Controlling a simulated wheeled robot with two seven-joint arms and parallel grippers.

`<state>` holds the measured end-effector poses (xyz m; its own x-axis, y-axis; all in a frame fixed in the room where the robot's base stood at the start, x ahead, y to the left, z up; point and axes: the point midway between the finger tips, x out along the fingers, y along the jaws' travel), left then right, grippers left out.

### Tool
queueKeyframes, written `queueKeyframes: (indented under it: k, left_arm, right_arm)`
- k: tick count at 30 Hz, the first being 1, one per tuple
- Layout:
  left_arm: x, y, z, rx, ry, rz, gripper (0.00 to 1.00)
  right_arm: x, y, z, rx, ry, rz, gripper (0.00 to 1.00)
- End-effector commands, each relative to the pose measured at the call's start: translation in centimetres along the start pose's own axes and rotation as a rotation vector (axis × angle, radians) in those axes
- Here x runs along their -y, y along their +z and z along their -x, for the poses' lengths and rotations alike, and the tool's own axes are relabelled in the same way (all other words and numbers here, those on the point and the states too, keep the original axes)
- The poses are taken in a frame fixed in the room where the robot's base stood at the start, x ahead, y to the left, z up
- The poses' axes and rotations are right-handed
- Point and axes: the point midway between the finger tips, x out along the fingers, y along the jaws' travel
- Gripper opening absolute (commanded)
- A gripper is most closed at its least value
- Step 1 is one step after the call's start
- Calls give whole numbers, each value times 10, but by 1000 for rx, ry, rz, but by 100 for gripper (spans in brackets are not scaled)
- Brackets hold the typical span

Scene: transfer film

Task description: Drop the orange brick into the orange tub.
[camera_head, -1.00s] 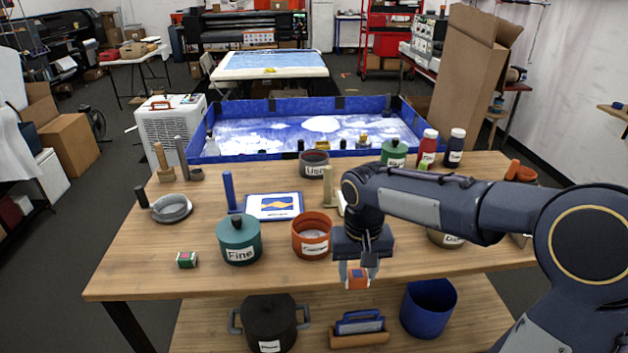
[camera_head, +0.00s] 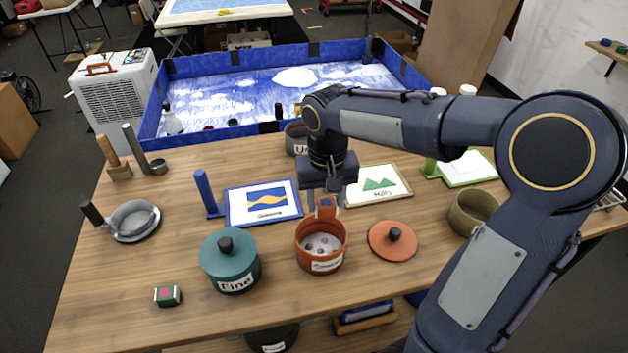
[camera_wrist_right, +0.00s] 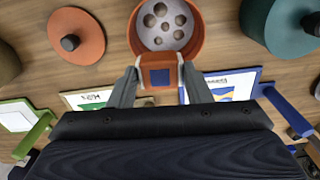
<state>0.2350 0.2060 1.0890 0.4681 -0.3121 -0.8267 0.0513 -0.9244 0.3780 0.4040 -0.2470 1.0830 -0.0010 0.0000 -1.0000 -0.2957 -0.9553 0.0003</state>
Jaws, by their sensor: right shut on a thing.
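The orange brick (camera_head: 326,209), with a blue patch visible in the right wrist view (camera_wrist_right: 160,76), is between the fingers of my right gripper (camera_head: 325,204). The gripper is shut on it and holds it up at the far side of the orange tub (camera_head: 321,263). The tub stands open and upright on the table, with a white label and a pale, dark-spotted inside. In the right wrist view the brick overlaps the tub's rim (camera_wrist_right: 198,42); I cannot tell its exact height above it. My left gripper is not in view.
A teal lidded pot (camera_head: 230,263) stands left of the tub. An orange lid (camera_head: 392,242) with a dark knob lies to its right. Framed pictures (camera_head: 264,202) lie behind. A small green-and-red block (camera_head: 168,296) is at front left. The table's front middle is clear.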

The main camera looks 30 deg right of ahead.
Motion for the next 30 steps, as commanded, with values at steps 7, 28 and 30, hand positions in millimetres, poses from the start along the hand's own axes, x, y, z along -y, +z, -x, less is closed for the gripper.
queueKeyframes:
  k: [7,28,30]
  left_arm:
    - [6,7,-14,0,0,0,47]
    - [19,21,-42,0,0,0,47]
    - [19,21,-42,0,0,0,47]
  right_arm:
    - [0,0,-20,1,0,0,23]
    - [0,0,-60,1,0,0,46]
    - [0,0,-60,0,0,0,55]
